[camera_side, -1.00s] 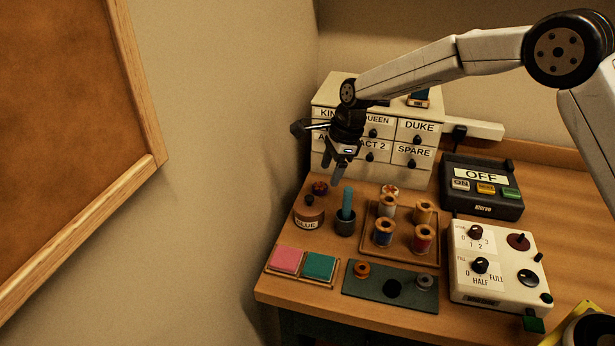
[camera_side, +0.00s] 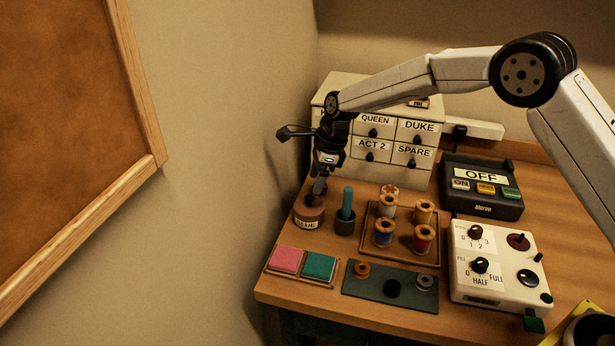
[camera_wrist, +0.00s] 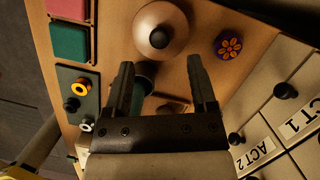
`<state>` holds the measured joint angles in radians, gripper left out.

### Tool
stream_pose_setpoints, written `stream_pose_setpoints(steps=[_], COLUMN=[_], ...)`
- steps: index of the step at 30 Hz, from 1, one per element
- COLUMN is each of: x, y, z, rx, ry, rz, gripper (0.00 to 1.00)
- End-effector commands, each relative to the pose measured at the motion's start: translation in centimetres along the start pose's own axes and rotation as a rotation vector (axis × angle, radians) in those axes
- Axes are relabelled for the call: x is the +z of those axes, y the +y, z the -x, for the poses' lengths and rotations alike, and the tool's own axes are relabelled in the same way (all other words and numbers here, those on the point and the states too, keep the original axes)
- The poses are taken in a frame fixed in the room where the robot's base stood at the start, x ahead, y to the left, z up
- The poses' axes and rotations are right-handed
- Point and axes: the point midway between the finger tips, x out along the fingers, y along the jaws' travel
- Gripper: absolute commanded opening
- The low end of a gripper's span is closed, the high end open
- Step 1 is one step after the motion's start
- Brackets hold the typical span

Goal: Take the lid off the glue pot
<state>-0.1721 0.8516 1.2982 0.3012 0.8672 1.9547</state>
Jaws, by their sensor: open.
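The brown glue pot (camera_side: 309,219), labelled GLUE, stands upright near the table's left edge with its lid on. In the wrist view the round lid (camera_wrist: 150,22) with its dark knob (camera_wrist: 160,36) lies just beyond my fingertips. My gripper (camera_side: 318,188) is above the pot, pointing down, and partly hides its top in the side view. In the wrist view my gripper (camera_wrist: 160,62) is open with nothing held. The knob is beyond the fingertips, roughly centred across the gap. The side view does not clearly show the height of the fingers over the knob.
A dark cup (camera_side: 345,226) with a teal stick stands right of the pot. A tray of thread spools (camera_side: 384,233) is further right. A purple flower-patterned object (camera_wrist: 228,45) sits close by. Labelled drawers (camera_side: 372,149) stand behind; pink and teal pads (camera_side: 287,259) lie in front.

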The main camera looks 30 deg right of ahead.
Motion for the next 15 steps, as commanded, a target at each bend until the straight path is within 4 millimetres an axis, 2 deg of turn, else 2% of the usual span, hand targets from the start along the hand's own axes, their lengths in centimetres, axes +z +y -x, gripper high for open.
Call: stream_pose_setpoints(steps=[5,15], x=[0.0,0.0], y=[0.0,0.1], z=[-0.7,-4.4], rx=[0.001,0.000], ry=[0.001,0.002], rz=[0.001,0.000], gripper=[0.73,0.73])
